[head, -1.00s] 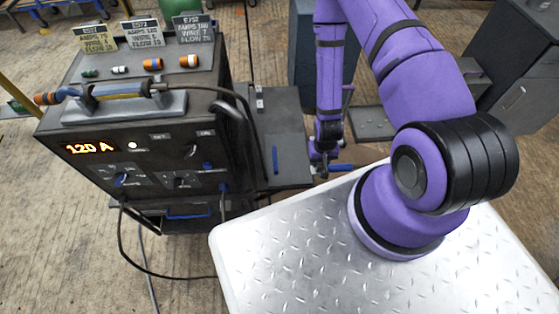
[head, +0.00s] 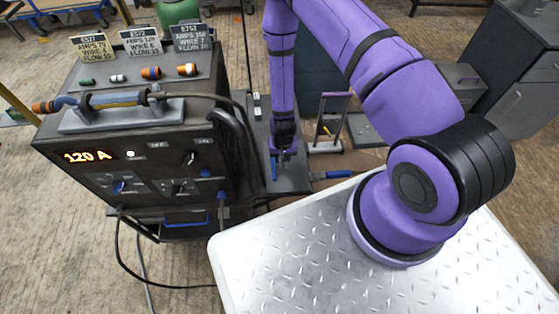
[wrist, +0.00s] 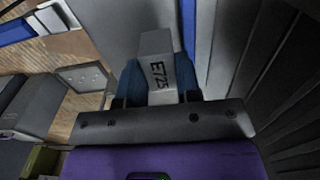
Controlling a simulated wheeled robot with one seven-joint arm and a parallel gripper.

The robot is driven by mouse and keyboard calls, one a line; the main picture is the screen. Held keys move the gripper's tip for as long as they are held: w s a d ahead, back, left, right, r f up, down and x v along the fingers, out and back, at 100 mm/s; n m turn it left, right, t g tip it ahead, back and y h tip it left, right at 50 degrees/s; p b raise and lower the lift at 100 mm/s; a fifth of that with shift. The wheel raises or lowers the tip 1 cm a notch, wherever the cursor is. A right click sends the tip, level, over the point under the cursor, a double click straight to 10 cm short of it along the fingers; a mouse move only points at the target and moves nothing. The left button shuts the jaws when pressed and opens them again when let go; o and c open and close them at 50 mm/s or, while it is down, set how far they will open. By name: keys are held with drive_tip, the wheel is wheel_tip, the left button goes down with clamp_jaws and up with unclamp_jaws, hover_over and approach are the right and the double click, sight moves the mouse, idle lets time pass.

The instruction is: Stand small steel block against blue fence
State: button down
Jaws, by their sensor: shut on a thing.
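The small steel block is a grey upright piece marked E725 (wrist: 157,75). In the wrist view my gripper (wrist: 158,88) is shut on it, with a blue fingertip on each side. The blue fence (wrist: 188,25) is a narrow blue strip just right of the block in that view; I cannot tell whether they touch. In the head view my gripper (head: 283,154) is low over the grey side shelf, close to the fence (head: 274,169). The block is hidden or too small to make out there. The block's underside is hidden.
The welding machine (head: 135,185) stands directly left of the shelf, and its dark ribbed side (wrist: 280,75) shows in the wrist view. Cables hang at its front. A tread-plate table (head: 300,255) is in the foreground. A blue-handled item (head: 332,174) lies right of the shelf.

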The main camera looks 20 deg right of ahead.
drive_tip(key=shift+w+a, duration=0.25)
drive_tip(key=shift+w+a+f, duration=0.1)
drive_tip(key=shift+f, duration=0.8)
drive_tip(key=shift+w+a+f, duration=0.1)
drive_tip(key=shift+f, duration=0.8)
drive_tip(key=shift+f, duration=0.1)
drive_tip(key=c, duration=0.8)
unclamp_jaws()
